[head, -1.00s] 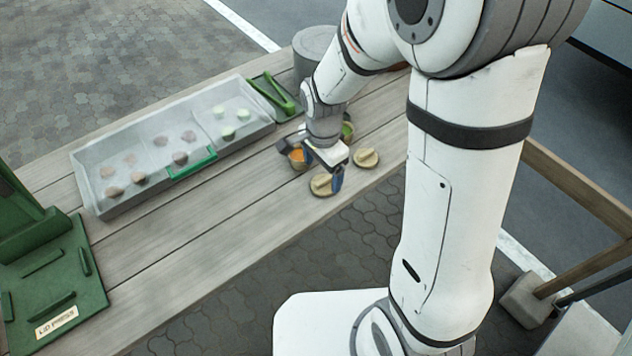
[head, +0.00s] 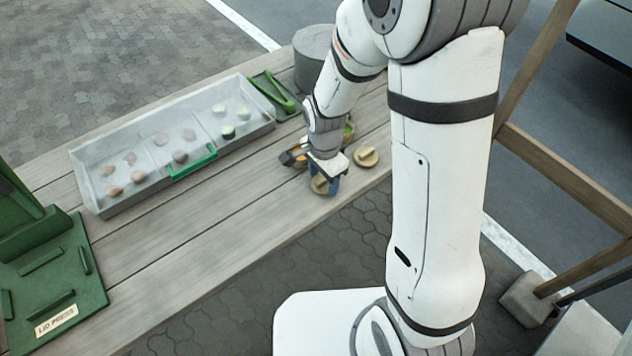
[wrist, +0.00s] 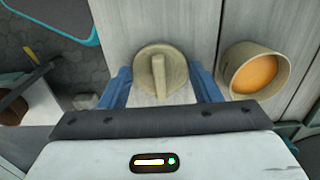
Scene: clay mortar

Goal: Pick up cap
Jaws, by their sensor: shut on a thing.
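A round tan cap (head: 319,187) with a raised bar handle is at the table's front edge. It also shows in the wrist view as a cap (wrist: 166,64) between the blue fingers. My gripper (head: 325,182) is over it from above, shut on the cap, with one finger at each side. I cannot tell whether the cap is clear of the table. A second, similar cap (head: 367,156) lies on the table just to the right, apart from my gripper.
A cup with orange contents (wrist: 257,72) stands close beside the held cap. A cup with green contents (head: 348,131) is behind my gripper. A partitioned tray (head: 110,204), a green lid press (head: 85,295) and a grey bin (head: 312,60) are also here.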

